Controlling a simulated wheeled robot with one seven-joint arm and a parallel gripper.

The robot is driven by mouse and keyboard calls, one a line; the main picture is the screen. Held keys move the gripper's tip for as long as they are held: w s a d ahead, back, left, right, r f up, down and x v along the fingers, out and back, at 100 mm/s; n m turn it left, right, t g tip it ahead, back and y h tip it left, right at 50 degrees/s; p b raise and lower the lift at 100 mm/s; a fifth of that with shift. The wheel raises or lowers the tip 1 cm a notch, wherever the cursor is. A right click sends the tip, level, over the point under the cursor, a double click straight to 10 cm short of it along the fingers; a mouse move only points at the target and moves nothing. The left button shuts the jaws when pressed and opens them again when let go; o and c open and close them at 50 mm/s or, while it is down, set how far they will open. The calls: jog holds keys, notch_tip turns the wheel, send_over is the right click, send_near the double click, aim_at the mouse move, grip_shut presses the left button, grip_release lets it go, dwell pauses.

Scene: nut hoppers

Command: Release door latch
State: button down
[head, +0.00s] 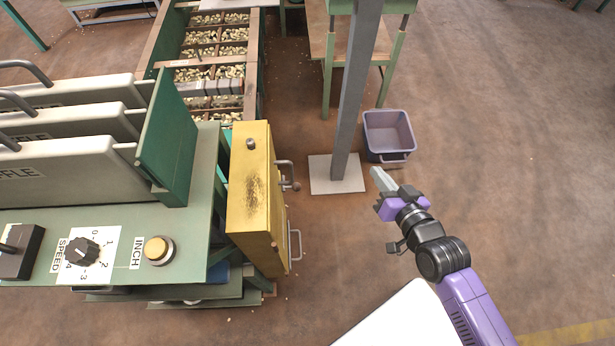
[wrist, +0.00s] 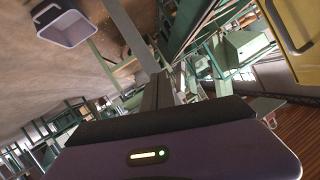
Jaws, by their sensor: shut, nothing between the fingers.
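A yellow door (head: 262,200) with a worn dark patch stands at the right end of the green machine in the head view. A metal latch handle (head: 288,176) with a knob sticks out from its right side, and a loop pull handle (head: 295,245) sits lower down. The yellow door also shows at the top right of the wrist view (wrist: 290,30). My gripper (head: 376,176) is shut and empty, out to the right of the latch and apart from it, above the floor. The latch cannot be made out clearly in the wrist view.
A grey post (head: 352,100) on a white base plate (head: 338,174) stands between the machine and a grey-purple bin (head: 388,135). Nut trays (head: 215,50) lie behind the door. The control panel has a speed dial (head: 83,252) and an inch button (head: 158,250). Open floor lies between door and gripper.

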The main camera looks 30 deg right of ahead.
jog(key=w+d+f+m+g+y+p, duration=0.2)
jog(key=w+m+p, duration=0.2)
jog(key=w+m, duration=0.1)
jog(key=w+d+f+m+g+y+p, duration=0.1)
jog(key=w+d+f+m+g+p, duration=0.15)
jog(key=w+m, duration=0.25)
jog(key=s+a+f+m+g+y, duration=0.1)
jog(key=a+f+m+y, duration=0.1)
jog(key=a, duration=0.3)
jog(key=s+a+f+m+y+p, duration=0.1)
jog(key=s+a+f+m+y, duration=0.1)
jog(key=a+m+y, duration=0.1)
jog(key=shift+a+f+g+y, duration=0.3)
jog(key=shift+a+y, duration=0.5)
jog(key=shift+a, duration=0.35)
jog(key=b+x, duration=0.3)
jog(key=x, duration=0.7)
jog(key=shift+s+a+r+p, duration=0.1)
jog(key=shift+a+r+p, duration=0.45)
jog(key=shift+r, duration=0.25)
jog(key=shift+s+a+r+p, duration=0.1)
jog(key=shift+a+r+p, duration=0.4)
jog(key=shift+r, duration=0.35)
